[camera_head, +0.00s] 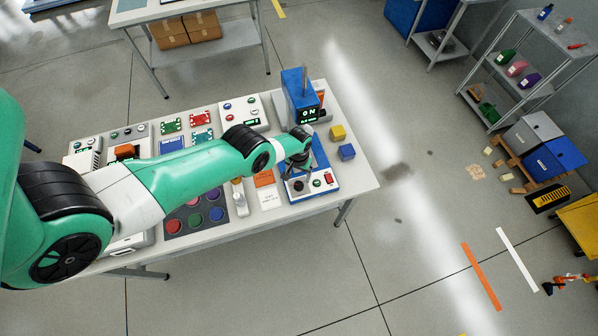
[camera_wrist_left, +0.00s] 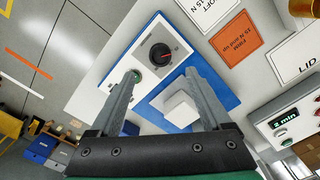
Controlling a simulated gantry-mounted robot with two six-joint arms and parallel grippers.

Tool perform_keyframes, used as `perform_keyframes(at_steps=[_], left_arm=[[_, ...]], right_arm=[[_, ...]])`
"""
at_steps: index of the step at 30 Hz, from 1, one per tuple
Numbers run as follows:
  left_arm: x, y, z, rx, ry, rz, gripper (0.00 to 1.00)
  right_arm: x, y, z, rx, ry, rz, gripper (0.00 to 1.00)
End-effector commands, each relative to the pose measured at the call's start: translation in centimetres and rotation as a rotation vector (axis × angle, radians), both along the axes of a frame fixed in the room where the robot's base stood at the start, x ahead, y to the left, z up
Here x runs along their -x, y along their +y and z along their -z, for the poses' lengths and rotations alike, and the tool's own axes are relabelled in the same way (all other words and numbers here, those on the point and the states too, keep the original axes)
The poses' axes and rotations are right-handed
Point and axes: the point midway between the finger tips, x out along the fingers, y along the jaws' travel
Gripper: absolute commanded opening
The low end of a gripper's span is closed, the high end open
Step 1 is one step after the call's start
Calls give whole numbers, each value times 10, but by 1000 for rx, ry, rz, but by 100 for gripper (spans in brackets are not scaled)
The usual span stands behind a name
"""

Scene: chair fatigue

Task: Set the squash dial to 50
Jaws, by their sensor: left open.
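The squash dial, a round black knob with a red pointer mark (camera_wrist_left: 162,53), sits on a white panel of the blue press in the left wrist view. In the head view the dial (camera_head: 298,186) is a small dark spot at the front of the press's base. My left gripper (camera_wrist_left: 160,76) is open and empty, its two fingers apart, with the dial beyond the gap between their tips. In the head view this gripper (camera_head: 289,173) hangs over the press base. A green button (camera_wrist_left: 136,75) is partly hidden by one finger. Scale numbers are too small to read.
The press's blue head (camera_head: 297,88) with a green ON display stands behind the gripper. A white block (camera_wrist_left: 181,107) lies on its blue base. Yellow (camera_head: 338,132) and blue (camera_head: 347,152) cubes stand right of it. An orange card (camera_wrist_left: 235,45) lies beside the press.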

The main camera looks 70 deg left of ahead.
Motion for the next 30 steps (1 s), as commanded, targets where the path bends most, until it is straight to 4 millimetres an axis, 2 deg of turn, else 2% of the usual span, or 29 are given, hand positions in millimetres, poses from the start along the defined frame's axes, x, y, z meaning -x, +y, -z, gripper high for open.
perform_keyframes(at_steps=[1, 10, 15, 23, 30], left_arm=[[0, 0, 20, 0, 0, 0, 82], [0, 0, 80, -1, -1, 0, 82], [0, 0, 92, -1, -1, 1, 82], [0, 0, 90, -1, -1, 0, 82], [0, 0, 91, 0, 0, 1, 40]], right_arm=[[0, 0, 20, 0, 1, 0, 50], [0, 0, 79, 0, 1, 0, 50], [0, 0, 91, 0, 1, 0, 50], [0, 0, 89, 0, 0, 0, 50], [0, 0, 89, 0, 0, 0, 50]])
